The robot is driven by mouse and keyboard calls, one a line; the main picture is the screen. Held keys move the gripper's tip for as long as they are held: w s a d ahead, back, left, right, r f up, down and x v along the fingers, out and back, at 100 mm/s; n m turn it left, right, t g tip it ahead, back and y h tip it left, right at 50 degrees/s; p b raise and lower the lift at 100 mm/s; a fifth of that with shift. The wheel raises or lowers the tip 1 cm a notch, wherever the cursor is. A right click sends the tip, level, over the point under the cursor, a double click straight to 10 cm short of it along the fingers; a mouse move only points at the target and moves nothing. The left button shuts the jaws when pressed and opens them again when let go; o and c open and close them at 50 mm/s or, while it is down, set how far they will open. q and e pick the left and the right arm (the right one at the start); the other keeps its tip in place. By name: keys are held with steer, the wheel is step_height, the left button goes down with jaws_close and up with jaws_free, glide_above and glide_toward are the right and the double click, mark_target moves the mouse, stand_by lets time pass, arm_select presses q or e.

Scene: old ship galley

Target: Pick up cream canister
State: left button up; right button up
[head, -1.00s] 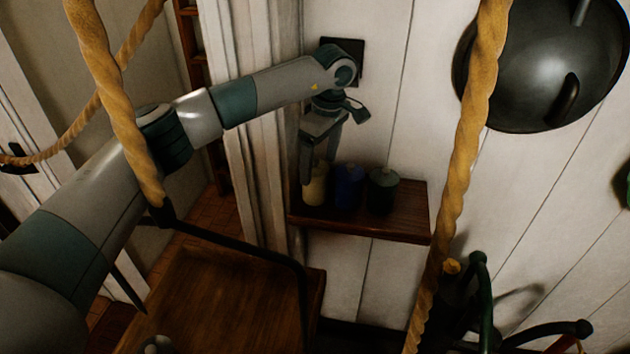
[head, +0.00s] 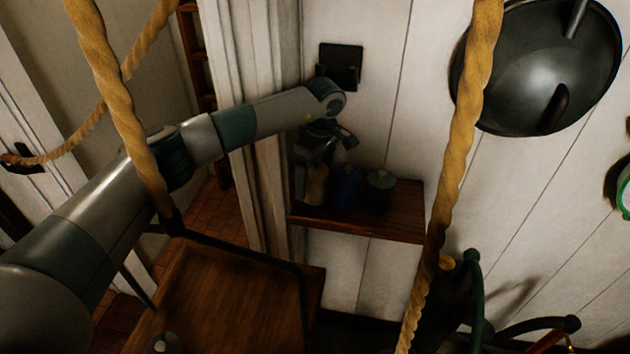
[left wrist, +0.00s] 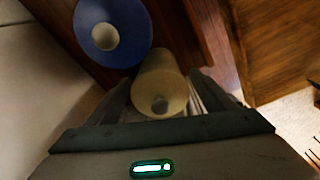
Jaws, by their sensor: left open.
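The cream canister (head: 316,187) stands at the left end of a small wooden wall shelf, partly hidden behind my left gripper in the head view. In the left wrist view the cream canister (left wrist: 160,78) sits between my two fingers, with its knob toward the palm. My left gripper (head: 314,168) is low over it, open, with a finger on either side. In the wrist view the left gripper (left wrist: 160,90) shows a small gap at the right finger; contact on the left is unclear. My right gripper is not in view.
A blue canister (head: 347,186) stands close beside the cream one, and a dark green canister (head: 380,191) stands right of it. The wooden shelf (head: 400,222) backs onto a white plank wall. A post stands left of the shelf. Ropes (head: 460,170) hang in front.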

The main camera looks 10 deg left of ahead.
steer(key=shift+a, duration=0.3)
arm_select(q)
steer(key=shift+r, duration=0.1)
steer(key=c, duration=1.5)
steer(key=shift+o, duration=0.2)
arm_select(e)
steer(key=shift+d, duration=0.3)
arm_select(q)
steer(key=shift+r, duration=0.1)
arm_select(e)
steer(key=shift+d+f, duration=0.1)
